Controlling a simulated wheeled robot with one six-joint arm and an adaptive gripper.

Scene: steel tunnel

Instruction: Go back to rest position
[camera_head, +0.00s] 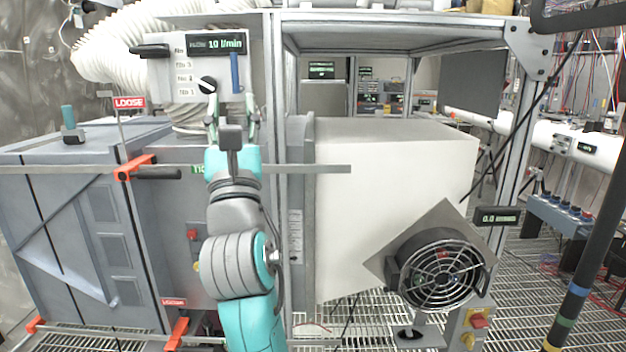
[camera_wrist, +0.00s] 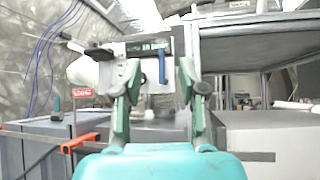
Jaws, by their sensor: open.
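My gripper (camera_head: 233,106) is raised at the end of my teal and grey arm, in front of a white control panel (camera_head: 160,78). The panel has a black round knob, a blue handle (camera_head: 235,72) and a display (camera_head: 217,44) reading 10 l/min. In the wrist view, my gripper (camera_wrist: 158,82) has its two green fingers spread apart with nothing between them. The panel also shows behind the fingers there (camera_wrist: 147,73). I cannot tell how far the fingertips are from the panel.
A grey cabinet (camera_head: 75,215) with orange clamps and LOOSE tags stands left. A metal bar (camera_head: 320,169) crosses near my wrist. A white box (camera_head: 390,180) sits in the frame at right. A fan (camera_head: 440,272) stands before it, near a 0.0 display (camera_head: 497,216). The floor is metal grating.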

